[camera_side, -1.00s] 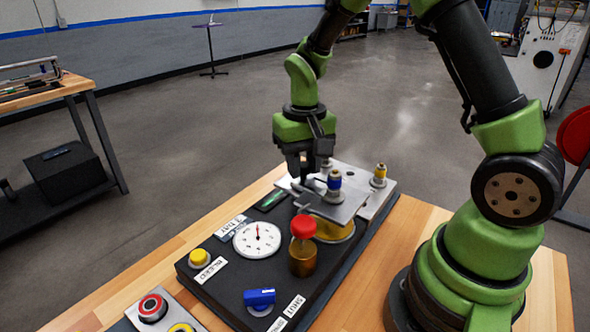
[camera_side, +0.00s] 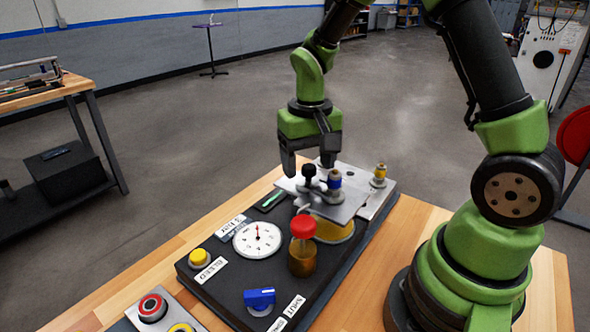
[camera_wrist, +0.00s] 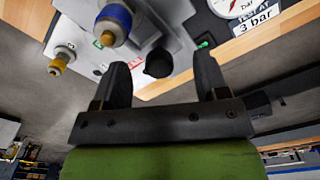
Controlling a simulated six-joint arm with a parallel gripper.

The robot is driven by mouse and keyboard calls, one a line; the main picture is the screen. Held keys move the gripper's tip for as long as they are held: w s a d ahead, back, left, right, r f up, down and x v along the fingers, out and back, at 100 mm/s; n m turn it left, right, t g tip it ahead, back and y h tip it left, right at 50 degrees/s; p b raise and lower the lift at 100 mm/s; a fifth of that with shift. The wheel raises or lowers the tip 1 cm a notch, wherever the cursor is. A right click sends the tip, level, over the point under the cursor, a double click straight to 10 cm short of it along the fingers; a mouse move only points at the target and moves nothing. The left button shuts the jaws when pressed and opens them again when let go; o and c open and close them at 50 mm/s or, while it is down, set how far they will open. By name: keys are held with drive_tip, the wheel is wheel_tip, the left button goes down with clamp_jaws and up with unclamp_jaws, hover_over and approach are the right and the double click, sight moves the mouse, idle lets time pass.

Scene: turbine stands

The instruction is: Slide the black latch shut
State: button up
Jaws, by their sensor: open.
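The black latch knob (camera_side: 309,171) stands upright on the grey metal plate (camera_side: 340,208) at the far end of the black panel. In the wrist view the knob (camera_wrist: 158,63) shows between the fingers, with a gap on both sides. My gripper (camera_side: 308,160) is open and empty, just above and around the knob in the side view. The fingers (camera_wrist: 160,75) do not appear to touch it. The latch's lower part is partly hidden, and I cannot tell its exact position.
A blue-topped fitting (camera_side: 334,182) stands close to the knob, and a yellow-topped one (camera_side: 379,174) is farther right. A red-capped brass valve (camera_side: 303,228), a white gauge (camera_side: 257,239), a blue switch (camera_side: 259,298) and a yellow button (camera_side: 200,257) sit nearer on the panel.

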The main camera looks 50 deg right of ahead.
sight(309, 167)
drive_tip(key=shift+r, duration=3)
drive_tip(key=shift+r, duration=0.1)
drive_tip(key=shift+s+a+r, duration=0.15)
drive_tip(key=shift+r, duration=0.15)
drive_tip(key=s+a+r+n+t+y, duration=0.1)
drive_tip(key=s+a+r+t, duration=0.2)
drive_tip(key=s, duration=0.4)
drive_tip(key=s+a+r+n+t+y, duration=0.1)
drive_tip(key=s+a+r+t, duration=0.2)
drive_tip(key=s+r, duration=0.3)
drive_tip(key=shift+s+a+r+t, duration=0.15)
drive_tip(key=shift+s+a+t, duration=0.25)
drive_tip(key=shift+t, duration=0.2)
